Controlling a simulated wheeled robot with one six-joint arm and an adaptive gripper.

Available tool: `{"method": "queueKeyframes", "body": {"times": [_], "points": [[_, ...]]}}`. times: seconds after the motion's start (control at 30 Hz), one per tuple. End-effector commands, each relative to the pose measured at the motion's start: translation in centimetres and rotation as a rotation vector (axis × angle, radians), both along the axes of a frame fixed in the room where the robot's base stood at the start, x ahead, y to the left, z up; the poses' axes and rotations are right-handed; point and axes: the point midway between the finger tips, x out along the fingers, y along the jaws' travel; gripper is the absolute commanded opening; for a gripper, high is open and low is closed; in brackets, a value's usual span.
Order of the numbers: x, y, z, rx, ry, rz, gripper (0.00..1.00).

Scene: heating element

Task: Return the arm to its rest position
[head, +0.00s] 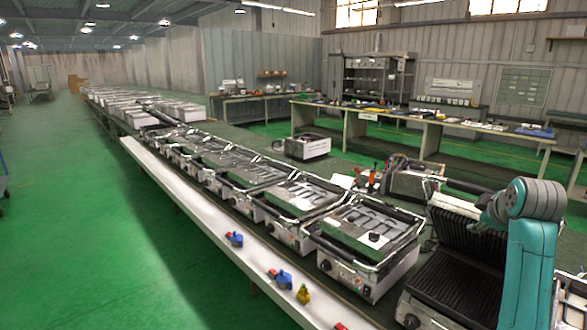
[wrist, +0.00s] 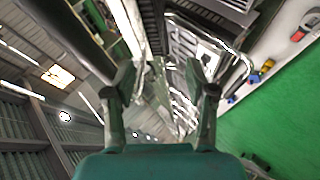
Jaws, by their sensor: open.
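My arm shows as teal links at the right edge of the head view; the gripper itself is out of that view. In the wrist view my gripper (wrist: 160,88) is open, its two dark fingers apart. I see nothing held between them. Behind the fingers are the row of grill units and the hall, seen tilted. An open grill with ribbed dark plates (head: 455,285) stands beside and behind my arm in the head view. The distance between gripper and grill cannot be told.
A row of grill units (head: 365,240) runs along a long bench into the distance. Its white front ledge (head: 200,190) carries blue knobs (head: 284,279) and a yellow one (head: 303,293). Back tables (head: 430,125) hold tools. The green floor (head: 80,240) at left is clear.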

Motion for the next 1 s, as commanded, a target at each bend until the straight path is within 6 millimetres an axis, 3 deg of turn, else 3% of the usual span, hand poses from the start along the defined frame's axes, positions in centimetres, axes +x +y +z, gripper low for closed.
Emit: {"method": "queueKeyframes", "body": {"times": [0.03, 0.1, 0.47, 0.7, 1.0], "points": [[0.0, 0.8, -2.6, 0.016, -0.006, -0.005, 0.56], [-0.1, 1.9, -5.4, 0.038, -0.025, -0.016, 0.56], [-3.1, 8.1, -18.9, 0.152, -0.12, -0.066, 0.56], [-7.3, 12.5, -26.2, 0.232, -0.179, -0.095, 0.56], [-14.5, 17.8, -33.2, 0.332, -0.248, -0.124, 0.56]]}}
